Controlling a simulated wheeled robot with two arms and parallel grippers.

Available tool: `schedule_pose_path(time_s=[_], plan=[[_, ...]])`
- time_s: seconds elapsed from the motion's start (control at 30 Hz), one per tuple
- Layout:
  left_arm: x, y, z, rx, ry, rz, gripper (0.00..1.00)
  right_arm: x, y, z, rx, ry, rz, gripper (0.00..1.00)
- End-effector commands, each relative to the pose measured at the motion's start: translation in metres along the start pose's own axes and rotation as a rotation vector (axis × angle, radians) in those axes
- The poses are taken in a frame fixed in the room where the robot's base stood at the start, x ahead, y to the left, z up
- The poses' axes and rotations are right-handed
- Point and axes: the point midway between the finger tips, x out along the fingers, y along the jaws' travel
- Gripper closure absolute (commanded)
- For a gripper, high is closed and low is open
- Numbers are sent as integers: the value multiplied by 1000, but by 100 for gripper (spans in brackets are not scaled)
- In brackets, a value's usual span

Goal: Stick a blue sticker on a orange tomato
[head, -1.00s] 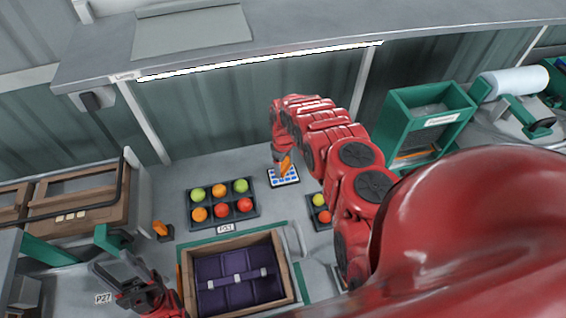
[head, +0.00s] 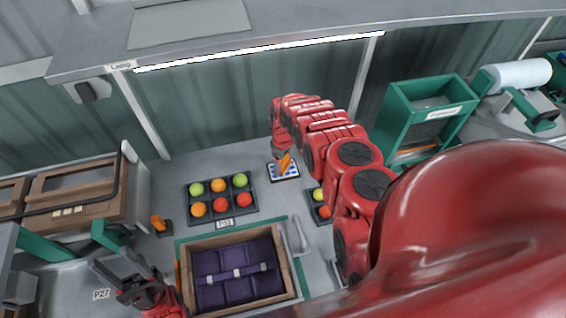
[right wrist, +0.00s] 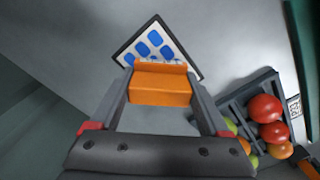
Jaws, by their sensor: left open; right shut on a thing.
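My right gripper (head: 282,157) is shut on an orange tool (head: 285,164) and holds it over the sheet of blue stickers (head: 290,178). In the right wrist view the orange tool (right wrist: 160,92) sits between the fingers and overlaps the near edge of the sticker sheet (right wrist: 152,42); I cannot tell if it touches. Orange tomatoes (head: 219,186) (head: 199,209) lie in the dark tray (head: 213,200) left of the sheet, among green and red ones. My left gripper (head: 118,283) is open and empty at the lower left.
A wooden crate (head: 289,262) with a purple liner stands in front of the tray. A second tomato tray is partly hidden by my right arm. Another orange item (head: 159,224) stands at the left. A green bin (head: 400,107) stands at the right, and a shelf (head: 300,30) overhangs the back.

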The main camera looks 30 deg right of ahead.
Motion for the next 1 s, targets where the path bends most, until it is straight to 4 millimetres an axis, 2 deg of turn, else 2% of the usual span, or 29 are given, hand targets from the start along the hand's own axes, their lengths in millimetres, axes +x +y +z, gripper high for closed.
schedule_pose_path(time_s=[1.0], plan=[[-7, 0, 1, 0, 0, 0, 50, 9, 0, 0, 0, 0, 0, 60]])
